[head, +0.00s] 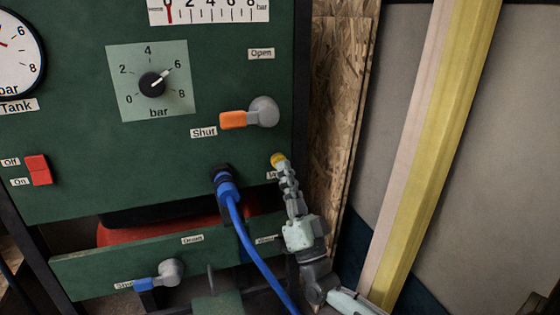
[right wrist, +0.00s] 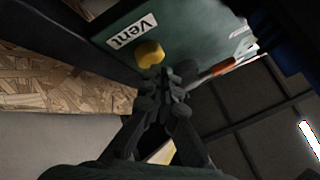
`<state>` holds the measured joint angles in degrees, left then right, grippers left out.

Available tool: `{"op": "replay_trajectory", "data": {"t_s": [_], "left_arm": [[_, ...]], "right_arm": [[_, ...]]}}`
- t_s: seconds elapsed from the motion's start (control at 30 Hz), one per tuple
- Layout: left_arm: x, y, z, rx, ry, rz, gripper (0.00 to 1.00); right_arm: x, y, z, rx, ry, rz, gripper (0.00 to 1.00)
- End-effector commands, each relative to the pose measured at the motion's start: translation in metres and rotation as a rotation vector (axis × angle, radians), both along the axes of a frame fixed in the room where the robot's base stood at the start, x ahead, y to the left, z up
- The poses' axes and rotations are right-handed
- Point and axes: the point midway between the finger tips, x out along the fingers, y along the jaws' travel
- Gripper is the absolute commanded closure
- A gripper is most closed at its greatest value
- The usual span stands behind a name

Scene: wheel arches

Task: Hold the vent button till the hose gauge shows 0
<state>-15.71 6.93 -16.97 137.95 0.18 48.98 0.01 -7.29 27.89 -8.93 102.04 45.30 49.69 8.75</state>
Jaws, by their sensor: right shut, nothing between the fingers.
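The yellow vent button (head: 278,159) is on the lower right of the green panel. It also shows beside the Vent label in the right wrist view (right wrist: 150,54). My right gripper (head: 284,171) is shut and empty, with its fingertips right at the button; I cannot tell whether they press it. The right wrist view shows the closed fingers (right wrist: 167,82) just below the button. The hose gauge (head: 210,12) is a white strip at the top edge, partly cut off. Its red needle stands at about the 0 end, left of the 2. My left gripper is not in view.
An orange-handled valve (head: 248,115) lies toward Shut above the button. A blue hose (head: 245,240) hangs from a fitting just left of my right gripper. A regulator knob (head: 152,84) points near 6. A yellow-sided post (head: 430,150) stands at right.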

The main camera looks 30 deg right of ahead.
Motion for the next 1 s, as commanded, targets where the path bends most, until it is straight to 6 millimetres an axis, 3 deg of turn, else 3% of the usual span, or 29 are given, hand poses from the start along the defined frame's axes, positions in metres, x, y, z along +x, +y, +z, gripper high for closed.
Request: {"op": "replay_trajectory", "data": {"t_s": [0.5, 1.0], "left_arm": [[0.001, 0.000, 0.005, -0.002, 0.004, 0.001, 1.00], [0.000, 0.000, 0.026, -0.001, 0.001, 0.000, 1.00]], "right_arm": [[-0.011, 0.002, 0.001, 0.001, 0.001, -0.001, 1.00], [-0.054, 0.013, 0.001, 0.000, -0.001, 0.000, 1.00]]}}
